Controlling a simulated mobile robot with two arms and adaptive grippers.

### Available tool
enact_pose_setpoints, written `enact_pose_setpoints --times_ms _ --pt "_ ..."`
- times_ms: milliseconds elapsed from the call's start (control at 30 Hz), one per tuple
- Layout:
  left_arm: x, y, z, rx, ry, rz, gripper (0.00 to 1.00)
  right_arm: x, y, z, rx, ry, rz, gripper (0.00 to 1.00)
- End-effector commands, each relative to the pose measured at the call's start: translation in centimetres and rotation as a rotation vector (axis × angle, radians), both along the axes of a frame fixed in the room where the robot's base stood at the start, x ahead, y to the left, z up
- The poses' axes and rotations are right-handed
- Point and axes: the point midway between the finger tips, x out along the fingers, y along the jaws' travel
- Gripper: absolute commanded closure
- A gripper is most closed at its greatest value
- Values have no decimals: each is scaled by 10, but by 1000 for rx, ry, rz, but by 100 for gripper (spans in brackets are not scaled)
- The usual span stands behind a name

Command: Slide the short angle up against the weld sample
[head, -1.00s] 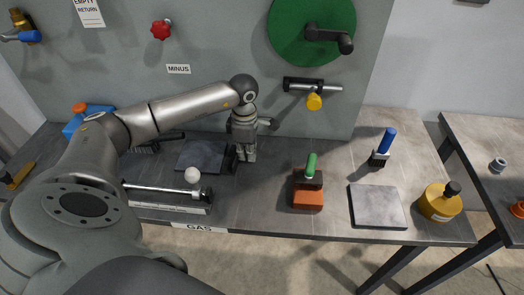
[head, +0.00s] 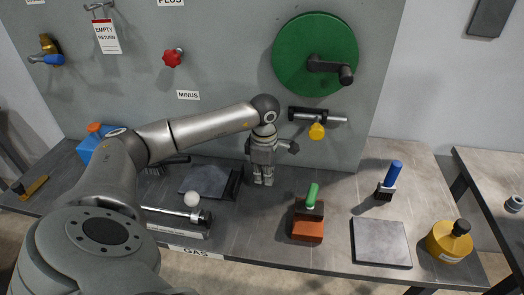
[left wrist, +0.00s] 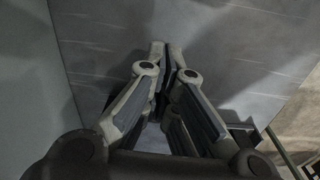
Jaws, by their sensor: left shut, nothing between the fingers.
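A dark, low angle piece (head: 234,184), which I take to be the short angle, stands at the right edge of a dark flat plate (head: 203,181), probably the weld sample. Whether they touch, I cannot tell. My left gripper (head: 264,183) points down to the right of the angle, with a small gap between them. It is shut and empty. In the left wrist view the closed fingers (left wrist: 168,48) show over the grey bench top, and a dark edged piece (left wrist: 242,134), perhaps the angle, is partly hidden behind them. My right gripper is not in view.
On the bench (head: 330,195) are an orange block with a green handle (head: 308,230), a grey plate (head: 381,243), a blue-handled brush (head: 391,178) and a yellow canister (head: 450,241). The panel (head: 230,60) rises behind.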

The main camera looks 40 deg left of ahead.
Motion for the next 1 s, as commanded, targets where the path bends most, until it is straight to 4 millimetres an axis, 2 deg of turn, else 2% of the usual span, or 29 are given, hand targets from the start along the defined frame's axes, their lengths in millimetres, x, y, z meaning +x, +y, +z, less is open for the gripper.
enact_pose_setpoints --times_ms 167,300,400,767,867,967,1000 --pt "1 0 35 0 -2 2 100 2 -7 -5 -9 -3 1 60" --pt "0 -1 58 -1 0 0 100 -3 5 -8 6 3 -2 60" --pt "0 -1 68 0 1 0 100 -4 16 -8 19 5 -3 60" --pt "0 -1 75 0 3 0 100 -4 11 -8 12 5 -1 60" --pt "0 -2 75 0 3 -7 90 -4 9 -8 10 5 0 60" --pt "0 -16 74 -4 5 -75 90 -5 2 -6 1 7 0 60" --pt "1 -26 74 -5 5 -128 90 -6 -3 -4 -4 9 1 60"
